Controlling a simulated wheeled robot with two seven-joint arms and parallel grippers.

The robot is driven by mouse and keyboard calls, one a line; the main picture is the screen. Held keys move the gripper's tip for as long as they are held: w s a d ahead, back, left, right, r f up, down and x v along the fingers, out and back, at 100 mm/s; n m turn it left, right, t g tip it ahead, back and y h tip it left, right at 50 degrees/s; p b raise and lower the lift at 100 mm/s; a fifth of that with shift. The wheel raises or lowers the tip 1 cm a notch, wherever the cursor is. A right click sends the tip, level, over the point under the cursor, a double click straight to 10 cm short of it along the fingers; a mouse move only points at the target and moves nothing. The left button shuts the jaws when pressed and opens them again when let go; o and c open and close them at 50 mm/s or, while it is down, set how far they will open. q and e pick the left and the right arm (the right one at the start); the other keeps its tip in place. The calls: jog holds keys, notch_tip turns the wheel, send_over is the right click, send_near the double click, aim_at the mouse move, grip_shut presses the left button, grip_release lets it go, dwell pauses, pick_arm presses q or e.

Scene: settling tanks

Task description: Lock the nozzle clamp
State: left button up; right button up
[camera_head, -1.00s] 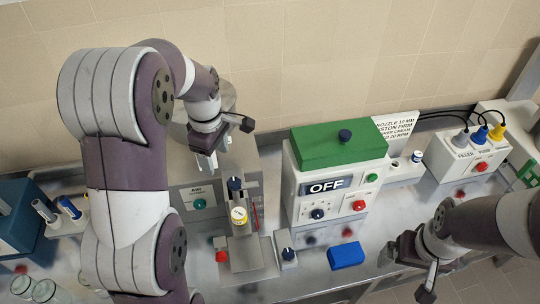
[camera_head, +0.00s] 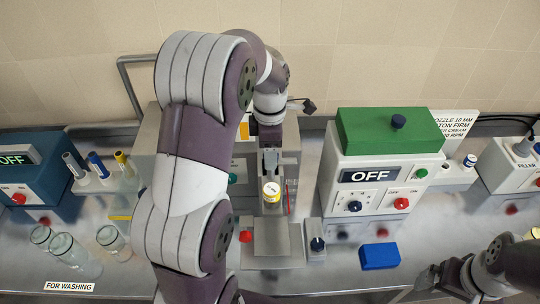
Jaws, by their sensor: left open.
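The grey filling machine (camera_head: 306,152) stands at the back, largely behind my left arm. My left gripper (camera_head: 270,163) is open and points down just above and behind the jar, at the nozzle area. It hides the nozzle and clamp, so I cannot tell the clamp's position or whether the fingers touch it. My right gripper (camera_head: 428,282) is low at the right, away from the machine; its finger opening is unclear.
Right of the machine stands a white box with a green top and an OFF display (camera_head: 367,175). A blue block (camera_head: 380,256) and a dark-knobbed switch (camera_head: 316,243) lie in front. Glass beakers (camera_head: 75,250) and a rack of tubes (camera_head: 98,170) are at left.

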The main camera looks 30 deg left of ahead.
pick_arm(q)
jog(key=shift+s+f, duration=0.2)
jog(key=shift+w, duration=0.1)
jog(key=c, duration=1.1)
jog(key=shift+o, duration=0.2)
jog(key=shift+m, duration=0.3)
jog(key=m, duration=0.4)
jog(key=shift+w, duration=0.1)
jog(key=m, duration=0.5)
jog(key=shift+w+p, duration=0.1)
jog(key=shift+p, duration=0.25)
jog(key=m, duration=0.4)
jog(key=shift+w+r+m, duration=0.1)
jog(key=shift+w+m, duration=0.05)
jog(key=shift+m, duration=1.95)
